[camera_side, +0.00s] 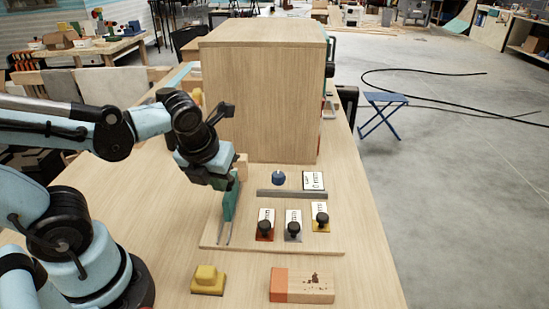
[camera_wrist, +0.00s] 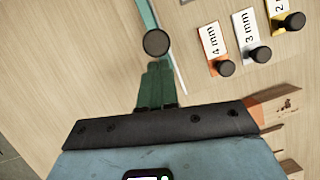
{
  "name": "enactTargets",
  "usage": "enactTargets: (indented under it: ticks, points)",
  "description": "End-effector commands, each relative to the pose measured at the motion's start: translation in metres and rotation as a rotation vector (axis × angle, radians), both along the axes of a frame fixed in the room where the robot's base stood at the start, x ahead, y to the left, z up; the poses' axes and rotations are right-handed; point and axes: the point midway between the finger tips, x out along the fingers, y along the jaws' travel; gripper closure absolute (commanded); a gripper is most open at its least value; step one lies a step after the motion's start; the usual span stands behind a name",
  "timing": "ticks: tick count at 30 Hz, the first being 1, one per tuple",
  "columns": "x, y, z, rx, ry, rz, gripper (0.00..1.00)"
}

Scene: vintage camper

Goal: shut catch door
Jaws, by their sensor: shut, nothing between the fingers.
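No part is clearly recognizable as a catch door. My gripper (camera_wrist: 157,68) has its green fingers shut together and empty. In the wrist view, its tips are just below a dark round knob (camera_wrist: 155,43) on a teal strip (camera_wrist: 146,13); I cannot tell whether they touch. In the side view, my gripper (camera_side: 228,214) points down over the left part of a low wooden panel (camera_side: 285,247), near thin grey rails. A large wooden box (camera_side: 262,100) stands behind. Teal parts (camera_side: 329,52) show at its right edge; that face is mostly hidden.
The panel carries a blue knob (camera_side: 278,178), a grey bar (camera_side: 292,194) and black knobs on red, grey and yellow bases with size labels. A yellow block (camera_side: 208,279) and an orange-ended wooden block (camera_side: 302,285) lie in front. The right table edge is clear.

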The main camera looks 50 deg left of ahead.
Motion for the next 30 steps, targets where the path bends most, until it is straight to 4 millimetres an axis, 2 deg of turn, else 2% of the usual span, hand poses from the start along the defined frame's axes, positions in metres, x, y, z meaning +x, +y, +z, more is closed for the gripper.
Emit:
enactTargets:
  ticks: [13,25,30]
  points:
    - [0.018,0.018,0.0,0.0,0.0,0.001,1.0]
    - [0.017,0.018,0.0,-0.001,0.002,-0.001,1.0]
    - [0.011,0.013,0.0,-0.001,0.002,-0.002,1.0]
